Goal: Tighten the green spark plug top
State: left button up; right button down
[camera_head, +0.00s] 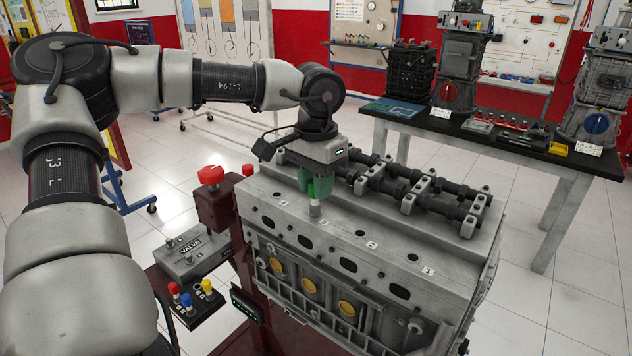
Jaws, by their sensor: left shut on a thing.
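The green spark plug top (319,190) is upright on the top face of the grey engine block (455,279), with a pale stem (315,209) showing beneath it. The stem meets the block at a spot left of the hole near label 2; whether it is fully seated cannot be told. My left gripper (318,182) comes down from above and is shut on the green top. The gripper partly hides the top, and its fingertips are hard to make out. My right gripper is not in view.
A black camshaft assembly (412,187) stands on the block close behind my gripper. A red knob (211,175) and a grey valve box (192,254) stand at the left. A table (560,177) with trainers stands behind right.

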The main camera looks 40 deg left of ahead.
pick_arm(q)
jog(key=o, duration=0.9)
jog(key=shift+o, duration=0.2)
notch_tip(320, 180, up, 11)
jog(key=shift+b, duration=0.3)
jog(key=shift+f, duration=0.2)
